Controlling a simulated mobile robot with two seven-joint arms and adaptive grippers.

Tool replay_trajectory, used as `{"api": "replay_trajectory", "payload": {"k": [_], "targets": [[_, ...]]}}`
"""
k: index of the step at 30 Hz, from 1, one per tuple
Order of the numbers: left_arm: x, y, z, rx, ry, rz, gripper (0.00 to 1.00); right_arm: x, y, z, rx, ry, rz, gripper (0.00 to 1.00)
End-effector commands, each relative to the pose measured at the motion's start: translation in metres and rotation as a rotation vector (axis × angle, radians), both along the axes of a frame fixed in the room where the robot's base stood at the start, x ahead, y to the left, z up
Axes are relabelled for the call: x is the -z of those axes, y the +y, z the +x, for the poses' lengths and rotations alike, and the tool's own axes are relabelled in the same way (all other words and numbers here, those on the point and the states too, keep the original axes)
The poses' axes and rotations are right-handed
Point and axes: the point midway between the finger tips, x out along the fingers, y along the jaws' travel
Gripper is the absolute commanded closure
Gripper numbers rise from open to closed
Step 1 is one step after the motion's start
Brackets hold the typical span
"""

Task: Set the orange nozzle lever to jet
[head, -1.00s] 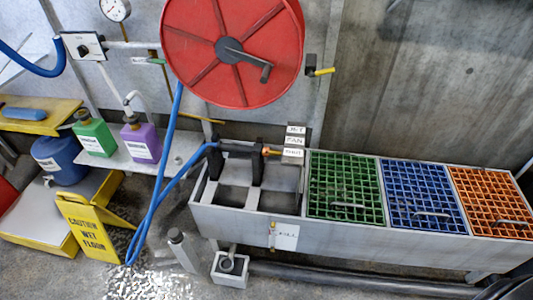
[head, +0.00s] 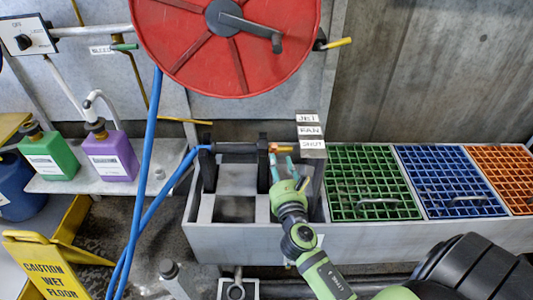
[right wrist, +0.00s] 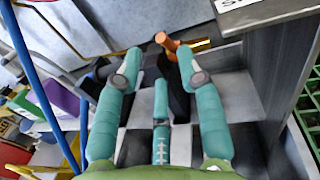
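The orange nozzle lever (head: 281,149) sits at the right end of the black nozzle (head: 236,149), which rests across two black brackets over the trough. It points right, level with the SHUT label (head: 312,144); the FAN label (head: 309,131) and JET label (head: 307,118) are stacked above. My right gripper (head: 282,170) reaches up from below, just under the lever. In the right wrist view the teal fingers (right wrist: 160,65) are spread and empty. The lever's orange end (right wrist: 166,40) shows between and just beyond the fingertips; contact cannot be told. My left gripper is out of view.
Green (head: 365,182), blue (head: 450,178) and orange (head: 505,178) grates lie right of the nozzle. The grey label post stands close right of the gripper. A blue hose (head: 149,165) hangs at left below the red reel (head: 180,50). Bottles stand on the left shelf.

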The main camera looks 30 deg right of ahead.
Motion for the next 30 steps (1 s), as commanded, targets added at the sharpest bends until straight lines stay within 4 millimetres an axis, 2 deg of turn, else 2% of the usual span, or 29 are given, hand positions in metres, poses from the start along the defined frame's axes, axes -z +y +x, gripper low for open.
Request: {"api": "replay_trajectory", "payload": {"k": [10, 15, 22, 23, 24, 25, 26, 30], "targets": [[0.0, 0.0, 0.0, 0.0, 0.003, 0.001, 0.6, 0.0, -0.019, 0.048, -0.002, -0.001, 0.005, 0.62], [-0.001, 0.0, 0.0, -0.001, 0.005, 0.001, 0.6, 0.0, -0.024, 0.057, -0.002, 0.001, 0.007, 0.62], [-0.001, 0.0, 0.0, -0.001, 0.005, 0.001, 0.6, 0.001, -0.024, 0.057, -0.001, 0.002, 0.007, 0.62], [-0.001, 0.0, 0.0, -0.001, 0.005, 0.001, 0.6, 0.001, -0.024, 0.058, -0.001, 0.002, 0.007, 0.66], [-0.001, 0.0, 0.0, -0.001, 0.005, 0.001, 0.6, 0.001, -0.024, 0.057, -0.002, 0.002, 0.007, 0.82], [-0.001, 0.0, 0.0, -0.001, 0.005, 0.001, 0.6, 0.001, -0.024, 0.057, -0.002, 0.002, 0.007, 0.94], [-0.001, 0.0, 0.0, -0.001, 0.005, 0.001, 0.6, 0.001, -0.024, 0.057, -0.002, 0.002, 0.007, 1.0], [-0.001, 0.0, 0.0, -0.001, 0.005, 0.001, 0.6, 0.0, -0.024, 0.057, -0.002, 0.001, 0.007, 1.0]]}}
